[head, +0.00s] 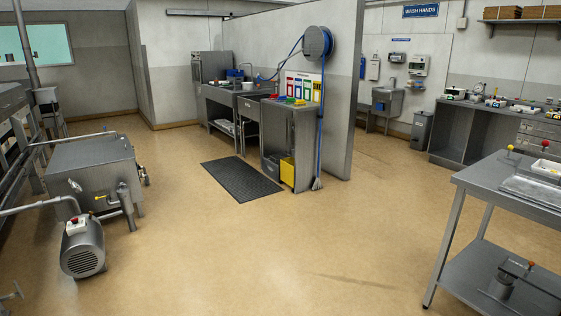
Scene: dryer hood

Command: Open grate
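Neither of my grippers shows in the head view. I cannot make out a grate or a dryer hood for certain. A grey metal tank with a flat top (92,163) stands on the floor at the left, with pipes and a valve with a yellow handle (101,197) on its near side. A grey motor with a slotted round end (82,249) and a red button on top stands in front of the tank. Whether the tank's top is a lid or a grate is not clear.
A steel table (476,179) with a lower shelf stands at the near right. The tan floor (270,260) in the middle is clear.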

